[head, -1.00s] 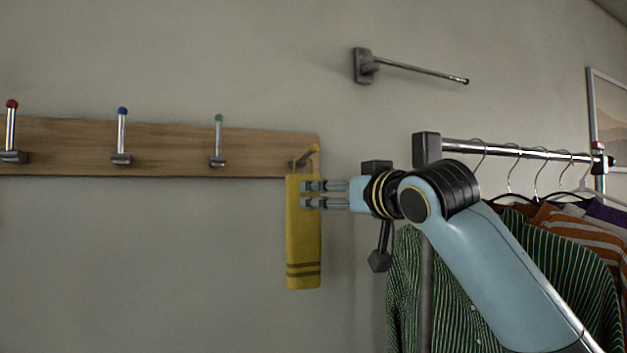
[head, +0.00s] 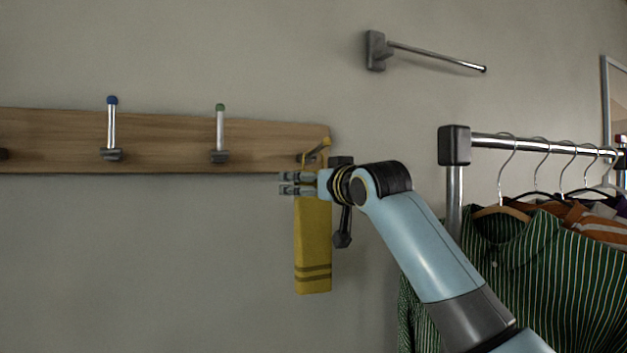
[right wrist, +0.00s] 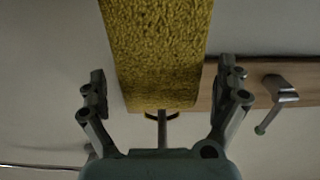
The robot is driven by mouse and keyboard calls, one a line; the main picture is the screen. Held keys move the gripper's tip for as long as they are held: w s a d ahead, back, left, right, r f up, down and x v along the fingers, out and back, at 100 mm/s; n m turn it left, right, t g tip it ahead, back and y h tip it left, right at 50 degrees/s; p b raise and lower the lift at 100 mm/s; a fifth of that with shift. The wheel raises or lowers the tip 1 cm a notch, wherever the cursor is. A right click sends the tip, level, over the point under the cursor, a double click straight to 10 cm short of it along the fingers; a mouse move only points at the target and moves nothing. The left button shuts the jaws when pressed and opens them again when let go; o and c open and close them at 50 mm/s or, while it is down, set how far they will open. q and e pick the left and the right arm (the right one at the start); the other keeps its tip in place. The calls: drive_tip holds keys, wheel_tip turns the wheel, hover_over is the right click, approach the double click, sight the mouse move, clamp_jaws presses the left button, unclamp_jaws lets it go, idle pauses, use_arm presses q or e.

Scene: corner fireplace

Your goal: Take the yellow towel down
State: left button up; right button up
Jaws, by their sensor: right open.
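The yellow towel (head: 313,252) hangs by a loop from the yellow-tipped peg (head: 326,142) at the right end of a wooden board. Two darker bands cross its lower part. My right gripper (head: 290,183) lies across the towel's upper part, its fingers pointing left and past the left edge. In the right wrist view, the towel (right wrist: 155,45) shows between the two spread fingers (right wrist: 163,95), with a gap on each side. The right gripper is open and not closed on the cloth. It hides part of the towel's top in the head view. My left gripper is out of view.
The wooden board (head: 165,140) carries more pegs to the left, with blue (head: 112,100) and green (head: 220,107) tips. A clothes rack (head: 455,146) with hanging shirts stands at right. A metal wall rod (head: 435,56) juts out above. The wall below the board is clear.

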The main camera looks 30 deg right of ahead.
drive_tip(key=shift+w, duration=0.35)
drive_tip(key=c, duration=1.3)
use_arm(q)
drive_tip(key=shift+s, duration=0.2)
use_arm(e)
drive_tip(key=shift+c, duration=0.2)
